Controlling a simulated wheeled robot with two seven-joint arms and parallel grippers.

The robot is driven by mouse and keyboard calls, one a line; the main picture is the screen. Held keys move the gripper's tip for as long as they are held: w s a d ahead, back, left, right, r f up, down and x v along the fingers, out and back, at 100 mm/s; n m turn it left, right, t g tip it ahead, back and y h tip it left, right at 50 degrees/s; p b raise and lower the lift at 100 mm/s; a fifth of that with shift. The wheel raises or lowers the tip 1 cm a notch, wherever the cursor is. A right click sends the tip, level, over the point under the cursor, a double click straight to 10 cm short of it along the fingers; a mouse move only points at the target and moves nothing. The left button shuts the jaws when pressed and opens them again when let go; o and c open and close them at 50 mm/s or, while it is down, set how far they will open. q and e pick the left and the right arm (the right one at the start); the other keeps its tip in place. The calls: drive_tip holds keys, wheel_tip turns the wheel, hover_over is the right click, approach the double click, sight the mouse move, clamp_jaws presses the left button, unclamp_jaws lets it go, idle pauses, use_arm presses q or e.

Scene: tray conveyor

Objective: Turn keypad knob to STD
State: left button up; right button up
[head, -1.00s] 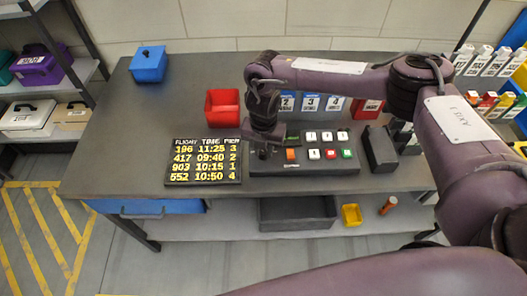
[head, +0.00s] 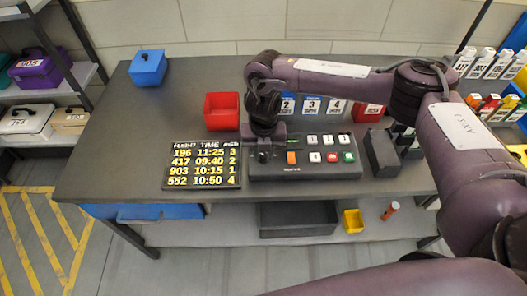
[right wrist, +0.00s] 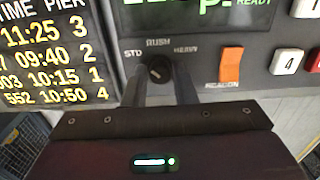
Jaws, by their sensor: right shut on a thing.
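The keypad (head: 310,172) is a dark box with colored buttons on the table, right of the flight board. Its black knob (right wrist: 158,69) shows in the right wrist view, with STD at its left, RUSH above and HEAVY at its right. My right gripper (head: 263,152) reaches down over the keypad's left end. In the right wrist view the two fingers (right wrist: 158,80) stand on either side of the knob, shut on it. I cannot tell for certain which label the knob's mark points to. The head view hides the knob behind the gripper. My left gripper is not in view.
The flight board (head: 203,166) lies left of the keypad. An orange switch (right wrist: 231,67) sits close right of the knob. A red bin (head: 222,111) and blue numbered bins (head: 310,104) stand behind. A dark block (head: 382,153) stands right.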

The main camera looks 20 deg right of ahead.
sight(263, 155)
drive_tip(key=o, duration=1)
drive_tip(key=shift+r, duration=0.15)
wheel_tip(263, 155, up, 8)
drive_tip(key=shift+f, duration=0.15)
